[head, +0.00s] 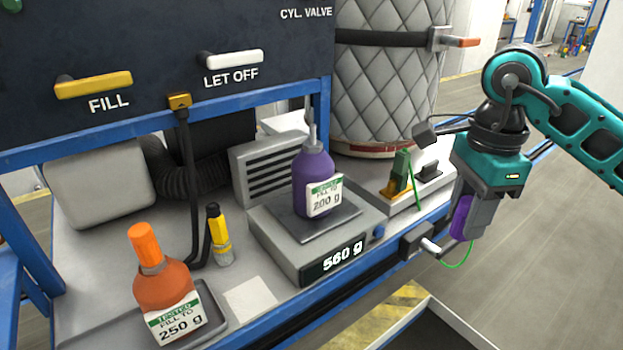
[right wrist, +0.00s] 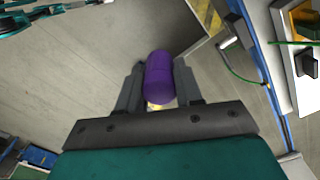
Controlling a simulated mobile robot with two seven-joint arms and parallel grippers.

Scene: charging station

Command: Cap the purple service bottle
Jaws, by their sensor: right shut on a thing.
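The purple bottle (head: 313,178) stands upright on the scale plate (head: 285,222), with a bare grey nozzle on top and a label reading "fill to 200 g". The scale (head: 268,240) reads 560 g. My right gripper (head: 463,222) is shut on a purple cap (head: 459,216), in front of the bench's front edge, to the right of the bottle and apart from it. In the right wrist view, the purple cap (right wrist: 159,78) sits between the two fingers (right wrist: 159,90). My left gripper is not in view.
An orange bottle (head: 163,290) with an orange cap stands in a tray at front left. A holder with a green part (head: 401,172) is right of the scale. FILL (head: 93,84) and LET OFF (head: 232,59) handles are above.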

